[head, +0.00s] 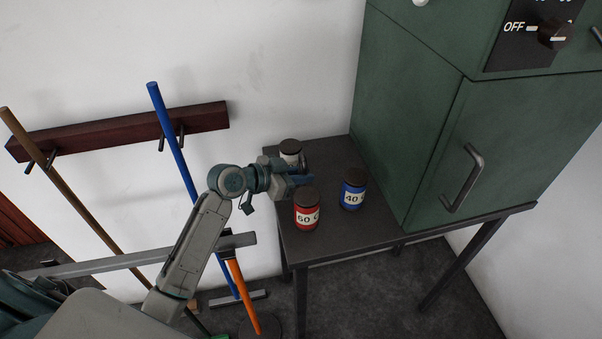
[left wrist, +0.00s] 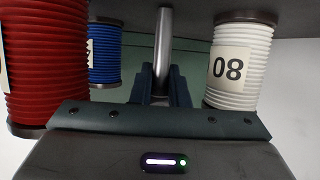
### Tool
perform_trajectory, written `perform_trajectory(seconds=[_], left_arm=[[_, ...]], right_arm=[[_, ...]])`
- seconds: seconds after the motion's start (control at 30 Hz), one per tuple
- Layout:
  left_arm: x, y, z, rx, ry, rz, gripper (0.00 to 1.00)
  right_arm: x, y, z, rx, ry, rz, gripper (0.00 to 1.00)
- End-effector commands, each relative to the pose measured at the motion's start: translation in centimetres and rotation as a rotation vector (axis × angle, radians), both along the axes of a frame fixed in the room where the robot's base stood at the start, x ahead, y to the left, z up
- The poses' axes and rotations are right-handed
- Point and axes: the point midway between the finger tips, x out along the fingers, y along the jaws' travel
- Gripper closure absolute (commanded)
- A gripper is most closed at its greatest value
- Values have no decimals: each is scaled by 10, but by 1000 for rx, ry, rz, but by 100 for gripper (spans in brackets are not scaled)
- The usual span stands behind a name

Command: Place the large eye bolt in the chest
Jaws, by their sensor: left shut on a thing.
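My left gripper (head: 301,178) is above the dark table, among the coil spools. In the left wrist view its two dark fingers (left wrist: 164,88) are shut on a smooth metal rod (left wrist: 163,42), which looks like the shank of the large eye bolt. The eye of the bolt cannot be made out. In the head view a small dark piece stands at the gripper's tip, too small to tell clearly. My right gripper is not in view. I see no chest in either view.
On the table (head: 290,244) stand a red spool (head: 307,215), a blue spool (head: 352,194) and a white spool (head: 290,148), close around the gripper. A green cabinet (head: 430,120) stands on the right. Blue (head: 172,140) and brown poles lean on a wall rack (head: 110,132).

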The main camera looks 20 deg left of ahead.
Motion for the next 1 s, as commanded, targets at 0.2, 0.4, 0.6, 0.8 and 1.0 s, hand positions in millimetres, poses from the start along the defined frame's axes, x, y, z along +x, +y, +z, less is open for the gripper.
perform_trajectory(seconds=[0.2, 0.4, 0.6, 0.8, 1.0], left_arm=[[0, 0, -2, 0, 0, 0, 64], [0, 0, -2, 0, 0, 0, 64], [-2, 2, 1, 2, 0, 1, 64], [-20, 18, 8, 8, -2, 0, 64], [-41, 36, 19, 7, -1, 0, 64]], right_arm=[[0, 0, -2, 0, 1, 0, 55], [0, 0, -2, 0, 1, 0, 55], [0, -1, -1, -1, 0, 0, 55], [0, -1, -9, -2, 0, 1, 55], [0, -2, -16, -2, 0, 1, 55]])
